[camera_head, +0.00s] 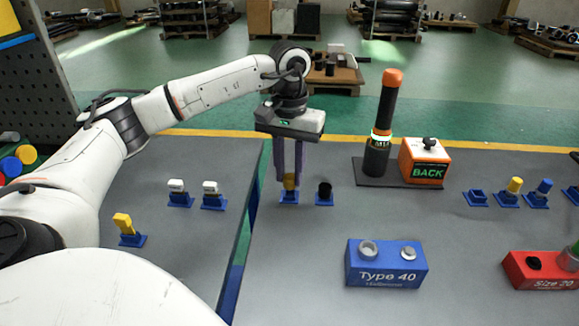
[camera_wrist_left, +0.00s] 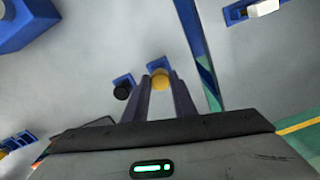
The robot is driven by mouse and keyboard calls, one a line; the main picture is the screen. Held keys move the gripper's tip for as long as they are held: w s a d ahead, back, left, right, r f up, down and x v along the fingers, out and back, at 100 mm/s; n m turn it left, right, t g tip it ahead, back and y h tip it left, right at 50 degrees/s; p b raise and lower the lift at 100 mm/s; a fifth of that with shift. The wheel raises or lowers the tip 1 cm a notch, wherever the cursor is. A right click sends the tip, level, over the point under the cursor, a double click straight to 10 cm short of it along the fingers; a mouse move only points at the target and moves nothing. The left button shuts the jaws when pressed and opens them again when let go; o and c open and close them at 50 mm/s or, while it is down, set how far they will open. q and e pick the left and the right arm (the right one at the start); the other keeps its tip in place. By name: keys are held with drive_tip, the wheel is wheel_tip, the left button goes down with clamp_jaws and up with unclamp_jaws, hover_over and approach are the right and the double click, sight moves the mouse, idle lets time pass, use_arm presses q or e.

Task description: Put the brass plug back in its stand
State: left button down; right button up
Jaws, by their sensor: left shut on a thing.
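My left gripper (camera_head: 290,178) points straight down with its purple fingers shut on the brass plug (camera_head: 291,182). The plug is upright, directly over or in a small blue stand (camera_head: 289,198); I cannot tell whether it is fully seated. In the left wrist view the round top of the brass plug (camera_wrist_left: 160,79) shows between the fingertips (camera_wrist_left: 160,82), with the blue stand (camera_wrist_left: 156,70) just behind it. My right gripper is not in view.
A black plug in a blue stand (camera_head: 325,200) is close on the right. White plugs (camera_head: 211,188) and a tilted yellow one (camera_head: 122,223) stand left of a blue-green divider (camera_head: 238,250). A blue Type 40 block (camera_head: 386,277) is in front, an orange BACK box (camera_head: 424,160) behind right.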

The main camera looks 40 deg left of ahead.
use_arm(q)
drive_tip(key=shift+f, duration=0.25)
idle(0.4)
drive_tip(key=shift+f+b, duration=0.55)
drive_tip(key=shift+f, duration=0.3)
drive_tip(key=c, duration=1.4)
unclamp_jaws()
wheel_tip(320, 180, up, 5)
drive_tip(key=p, duration=0.4)
drive_tip(key=shift+r, duration=0.1)
